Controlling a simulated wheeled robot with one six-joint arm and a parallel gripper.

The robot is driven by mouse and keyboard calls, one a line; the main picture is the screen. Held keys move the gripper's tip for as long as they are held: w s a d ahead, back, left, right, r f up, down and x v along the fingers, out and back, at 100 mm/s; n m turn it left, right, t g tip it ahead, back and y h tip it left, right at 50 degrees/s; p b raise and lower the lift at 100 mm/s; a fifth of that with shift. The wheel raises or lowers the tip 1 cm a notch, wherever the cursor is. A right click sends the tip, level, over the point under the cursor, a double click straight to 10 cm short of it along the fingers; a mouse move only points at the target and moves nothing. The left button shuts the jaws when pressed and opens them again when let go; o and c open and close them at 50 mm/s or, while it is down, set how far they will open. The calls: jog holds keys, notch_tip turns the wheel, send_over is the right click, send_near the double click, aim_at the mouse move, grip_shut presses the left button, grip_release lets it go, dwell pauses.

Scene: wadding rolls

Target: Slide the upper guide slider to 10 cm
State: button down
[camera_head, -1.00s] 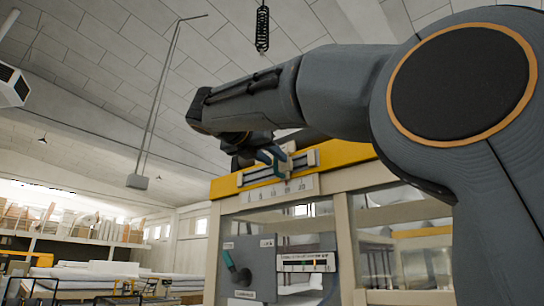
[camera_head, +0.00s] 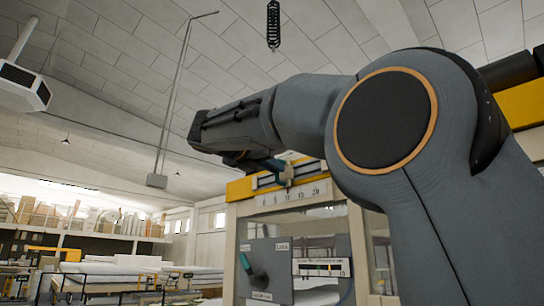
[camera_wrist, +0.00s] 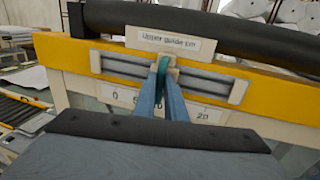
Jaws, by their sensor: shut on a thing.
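The upper guide (camera_wrist: 215,85) is a pale rail in a yellow beam, under a sign reading "Upper guide cm". Its slider (camera_head: 288,173) is a small beige block; in the head view it stands close to the 10 mark of the white scale (camera_head: 295,196) marked 0 to 20. My gripper (camera_wrist: 163,78) has its blue fingers shut on the slider's teal handle (camera_wrist: 163,63). The fingers cover the middle of the scale in the wrist view, so the exact reading is hidden there.
Below the guide is a grey control panel (camera_head: 270,262) with a teal lever (camera_head: 252,274) and another small scale (camera_head: 322,268). A dark roll (camera_wrist: 230,32) lies behind the yellow beam. Pale stacks on tables (camera_head: 110,275) stand at far left.

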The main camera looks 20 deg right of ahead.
jog(key=shift+w+a, duration=0.1)
jog(key=shift+w, duration=0.1)
jog(key=c, duration=1.8)
grip_release()
jog(key=shift+b+v, duration=1.15)
jog(key=shift+v, duration=2.8)
